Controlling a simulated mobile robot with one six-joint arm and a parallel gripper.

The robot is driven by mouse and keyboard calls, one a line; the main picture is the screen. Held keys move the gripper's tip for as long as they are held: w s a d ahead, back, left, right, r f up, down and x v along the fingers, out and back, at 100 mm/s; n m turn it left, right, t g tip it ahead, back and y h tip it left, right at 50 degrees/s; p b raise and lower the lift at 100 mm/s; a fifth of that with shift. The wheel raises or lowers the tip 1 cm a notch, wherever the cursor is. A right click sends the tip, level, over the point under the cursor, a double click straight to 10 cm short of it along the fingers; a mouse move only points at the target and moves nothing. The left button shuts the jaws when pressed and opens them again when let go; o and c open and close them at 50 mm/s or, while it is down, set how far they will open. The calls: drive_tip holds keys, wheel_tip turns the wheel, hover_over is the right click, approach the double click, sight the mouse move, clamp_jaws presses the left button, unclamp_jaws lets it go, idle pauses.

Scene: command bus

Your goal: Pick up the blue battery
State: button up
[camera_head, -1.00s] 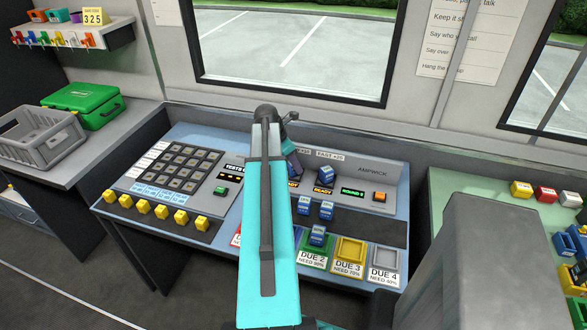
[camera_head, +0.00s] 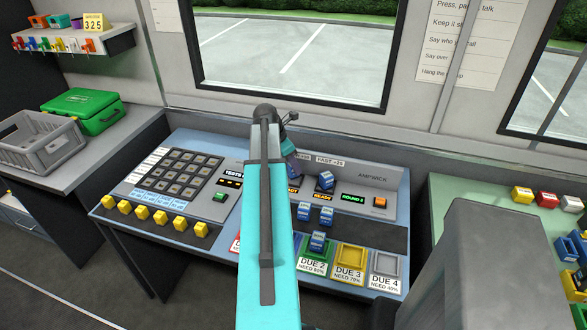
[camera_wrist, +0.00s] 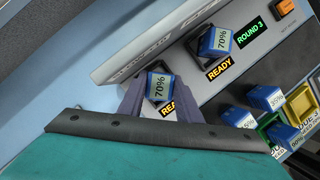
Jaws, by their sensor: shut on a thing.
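My gripper (camera_wrist: 157,102) is shut on a blue battery (camera_wrist: 160,86) whose white label reads 70%. The fingers are on both sides of it, at the left charger slot of the back panel; the wrist view does not show whether it is clear of the slot. In the head view my arm hides most of the gripper. A second blue battery, also labelled 70%, stands in the charger slot to the right (camera_head: 326,180), above a READY sign; the wrist view also shows it (camera_wrist: 216,40).
Several more blue batteries stand on the desk (camera_head: 380,235), one at the green DUE 2 tray (camera_head: 299,256). The yellow DUE 3 tray (camera_head: 350,257) and grey DUE 4 tray (camera_head: 386,262) look empty. Yellow blocks (camera_head: 160,217) line the desk's left front edge.

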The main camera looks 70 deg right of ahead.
drive_tip(key=shift+r, duration=0.75)
drive_tip(key=s+a+r+b, duration=0.1)
drive_tip(key=s+a+b, duration=0.2)
drive_tip(key=s+a, duration=0.6)
drive_tip(key=s, duration=0.4)
drive_tip(key=shift+r, duration=0.2)
